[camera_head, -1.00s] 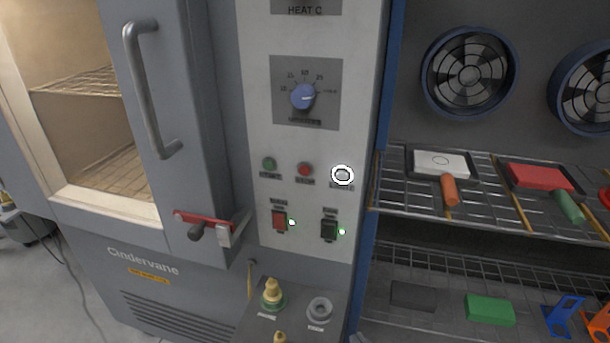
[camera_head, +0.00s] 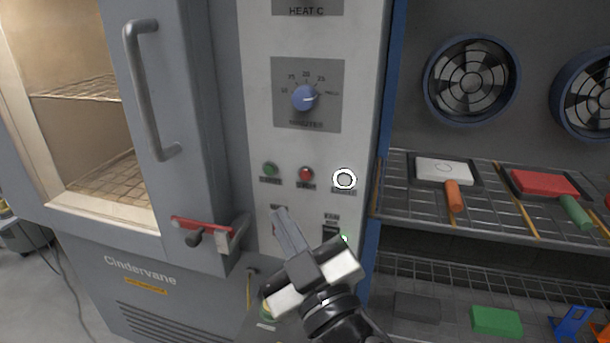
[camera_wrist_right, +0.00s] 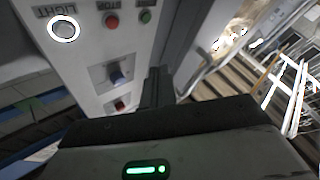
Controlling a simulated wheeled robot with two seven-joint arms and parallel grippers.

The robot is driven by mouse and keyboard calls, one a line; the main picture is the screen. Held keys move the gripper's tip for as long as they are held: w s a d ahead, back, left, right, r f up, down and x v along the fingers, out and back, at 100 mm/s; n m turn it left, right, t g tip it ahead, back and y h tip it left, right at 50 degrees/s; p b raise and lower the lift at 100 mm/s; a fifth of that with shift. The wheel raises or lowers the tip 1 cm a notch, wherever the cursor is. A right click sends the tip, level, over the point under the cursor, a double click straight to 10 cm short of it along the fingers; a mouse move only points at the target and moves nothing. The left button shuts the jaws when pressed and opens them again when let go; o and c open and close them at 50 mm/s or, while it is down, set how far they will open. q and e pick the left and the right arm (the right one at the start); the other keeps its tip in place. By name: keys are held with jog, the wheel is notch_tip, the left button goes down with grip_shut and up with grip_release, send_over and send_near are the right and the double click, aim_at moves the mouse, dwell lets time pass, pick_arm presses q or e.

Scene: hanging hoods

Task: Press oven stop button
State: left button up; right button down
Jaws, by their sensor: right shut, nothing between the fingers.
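The red stop button (camera_head: 306,174) sits on the oven's pale control panel (camera_head: 262,115), between the green start button (camera_head: 270,169) and the white-ringed light button (camera_head: 344,179). My right gripper (camera_head: 281,213) is shut and empty, its fingertips below the start and stop buttons and apart from them in the picture. It covers the lower rocker switches in part. In the right wrist view the stop button (camera_wrist_right: 112,20) shows upside down at the top, beyond the shut fingers (camera_wrist_right: 156,78). My left gripper is not in view.
A blue timer knob (camera_head: 304,97) is above the buttons. Wire shelves (camera_head: 400,205) with trays and coloured blocks stand at the right.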

jog(key=shift+w+d, duration=0.45)
jog(key=shift+w, duration=0.9)
jog(key=shift+w+d, duration=0.45)
jog(key=shift+w, duration=0.95)
jog(key=shift+w+d, duration=0.45)
jog(key=shift+w, duration=0.9)
jog(key=shift+w, duration=0.1)
jog(key=shift+w+d, duration=0.15)
jog(key=shift+w, duration=0.2)
jog(key=shift+w+d, duration=0.1)
jog(key=shift+w, duration=0.25)
jog(key=shift+s+a, duration=0.25)
jog(key=shift+s, duration=0.5)
jog(key=shift+s, duration=0.1)
jog(key=shift+s+a, duration=0.25)
jog(key=shift+s, duration=0.5)
jog(key=shift+s+a, duration=0.25)
jog(key=shift+s, duration=0.55)
jog(key=shift+s+a, duration=0.25)
jog(key=shift+s, duration=0.5)
